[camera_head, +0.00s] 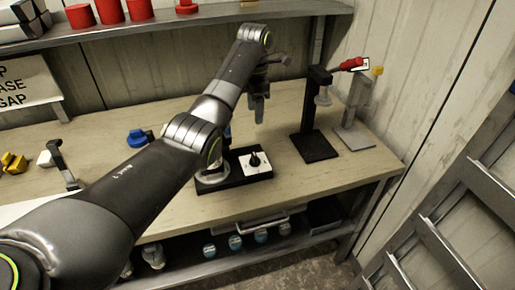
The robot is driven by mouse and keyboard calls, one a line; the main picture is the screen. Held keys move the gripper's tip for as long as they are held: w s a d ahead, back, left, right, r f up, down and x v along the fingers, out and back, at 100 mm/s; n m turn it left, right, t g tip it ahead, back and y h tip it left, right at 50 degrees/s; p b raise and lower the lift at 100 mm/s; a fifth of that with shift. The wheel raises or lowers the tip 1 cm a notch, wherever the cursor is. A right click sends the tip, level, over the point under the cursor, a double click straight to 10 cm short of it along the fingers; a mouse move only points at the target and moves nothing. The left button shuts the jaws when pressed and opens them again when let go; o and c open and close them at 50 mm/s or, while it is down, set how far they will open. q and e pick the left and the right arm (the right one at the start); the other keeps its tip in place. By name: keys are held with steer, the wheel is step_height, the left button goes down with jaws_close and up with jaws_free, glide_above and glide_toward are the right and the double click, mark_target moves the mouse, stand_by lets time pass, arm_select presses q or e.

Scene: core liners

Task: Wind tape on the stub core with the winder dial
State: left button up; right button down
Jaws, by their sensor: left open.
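The winder has a black base (236,184) on the wooden bench, right of centre. A black dial knob (254,159) stands on a white plate (262,169) at its right end. A round pale metal part (212,178) sits at its left end, partly hidden by my left arm. I cannot tell whether a stub core is on it. My left gripper (258,108) points down above the bench, behind the dial and apart from it. It is open, and I see nothing held. My right gripper is not in view.
A black stand (313,118) with a red-tipped arm and a grey stand (356,115) with a yellow top are to the right. Blue (138,137) and yellow (12,162) pieces lie left. A shelf (190,22) runs above.

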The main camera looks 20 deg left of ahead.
arm_select(q)
step_height(320, 180, down, 3)
steer(key=s+b, duration=0.1)
steer(key=b, duration=0.2)
steer(key=p, duration=0.2)
glide_above(255, 155)
step_height(255, 155, down, 8)
steer(key=shift+s+f, duration=0.15)
steer(key=shift+f, duration=0.1)
step_height(255, 155, down, 4)
steer(key=shift+f, duration=0.6)
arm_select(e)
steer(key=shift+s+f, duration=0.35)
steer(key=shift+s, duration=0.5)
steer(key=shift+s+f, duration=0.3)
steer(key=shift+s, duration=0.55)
arm_select(q)
steer(key=c, duration=1)
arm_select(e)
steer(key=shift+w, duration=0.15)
arm_select(q)
steer(key=shift+p, duration=0.3)
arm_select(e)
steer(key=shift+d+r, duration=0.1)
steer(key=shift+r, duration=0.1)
